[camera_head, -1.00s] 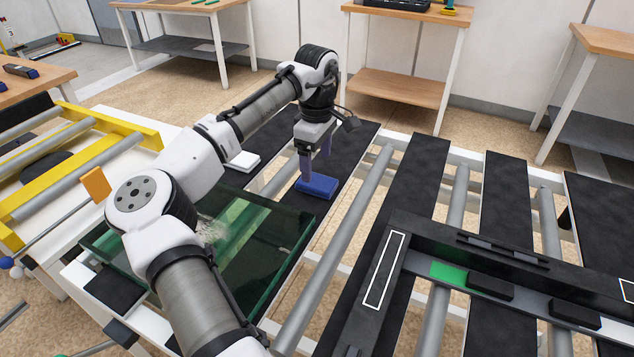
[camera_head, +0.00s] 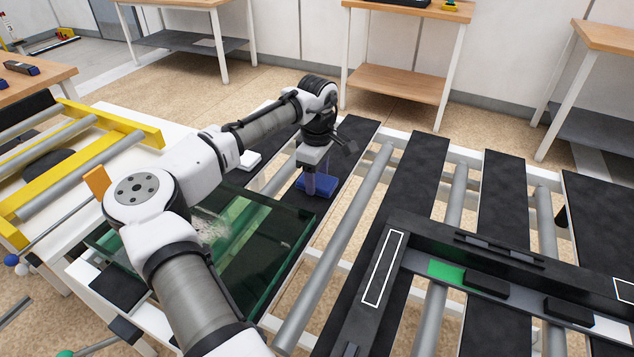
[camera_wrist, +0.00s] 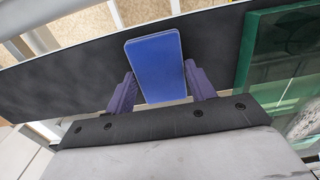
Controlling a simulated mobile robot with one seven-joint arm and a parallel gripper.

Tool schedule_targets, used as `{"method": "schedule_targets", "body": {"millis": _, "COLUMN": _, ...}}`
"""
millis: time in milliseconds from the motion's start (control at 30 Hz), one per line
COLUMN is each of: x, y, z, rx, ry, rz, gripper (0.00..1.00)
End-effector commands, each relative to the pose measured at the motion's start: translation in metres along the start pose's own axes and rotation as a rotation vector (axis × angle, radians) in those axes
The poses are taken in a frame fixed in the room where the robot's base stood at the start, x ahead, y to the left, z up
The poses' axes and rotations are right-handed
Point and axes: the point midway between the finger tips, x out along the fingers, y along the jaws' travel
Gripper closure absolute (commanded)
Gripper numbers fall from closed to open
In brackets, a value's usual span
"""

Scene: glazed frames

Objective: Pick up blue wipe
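The blue wipe (camera_head: 324,187) is a small blue block lying on a black strip of the frame rack. It also shows in the wrist view (camera_wrist: 156,66), upright in the picture between the two purple fingers. My gripper (camera_head: 318,184) is down at the wipe in the head view. In the wrist view my gripper (camera_wrist: 160,88) is open, with one finger on each side of the wipe's near end. A narrow gap shows at the left finger, and the right finger is very close to the wipe. The gripper hides part of the wipe in the head view.
A green glass pane (camera_head: 262,240) lies beside the black strip (camera_head: 352,135), left of the wipe, under my arm. A white block (camera_head: 248,160) lies behind it. Grey rollers (camera_head: 345,225) and a black frame (camera_head: 400,250) with a green patch are to the right.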

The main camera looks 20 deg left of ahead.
Motion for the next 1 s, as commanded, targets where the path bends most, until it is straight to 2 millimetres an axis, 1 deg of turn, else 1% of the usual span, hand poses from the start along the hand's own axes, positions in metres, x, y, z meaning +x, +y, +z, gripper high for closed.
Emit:
{"method": "schedule_targets", "body": {"millis": 33, "x": 0.0, "y": 0.0, "z": 0.0, "rx": 0.0, "ry": 0.0, "rz": 0.0, "gripper": 0.57}}
{"method": "schedule_targets", "body": {"millis": 100, "x": 0.0, "y": 0.0, "z": 0.0, "rx": 0.0, "ry": 0.0, "rz": 0.0, "gripper": 0.66}}
{"method": "schedule_targets", "body": {"millis": 133, "x": 0.0, "y": 0.0, "z": 0.0, "rx": 0.0, "ry": 0.0, "rz": 0.0, "gripper": 0.68}}
{"method": "schedule_targets", "body": {"millis": 400, "x": -0.002, "y": 0.0, "z": 0.0, "rx": 0.0, "ry": 0.0, "rz": 0.0, "gripper": 0.68}}
{"method": "schedule_targets", "body": {"millis": 567, "x": -0.011, "y": 0.001, "z": 0.0, "rx": 0.0, "ry": 0.0, "rz": 0.002, "gripper": 0.68}}
{"method": "schedule_targets", "body": {"millis": 667, "x": -0.026, "y": 0.001, "z": 0.0, "rx": 0.0, "ry": 0.0, "rz": 0.003, "gripper": 0.68}}
{"method": "schedule_targets", "body": {"millis": 767, "x": -0.047, "y": 0.001, "z": 0.001, "rx": 0.001, "ry": 0.0, "rz": 0.003, "gripper": 0.68}}
{"method": "schedule_targets", "body": {"millis": 1000, "x": -0.112, "y": 0.001, "z": 0.001, "rx": -0.001, "ry": -0.001, "rz": 0.003, "gripper": 0.68}}
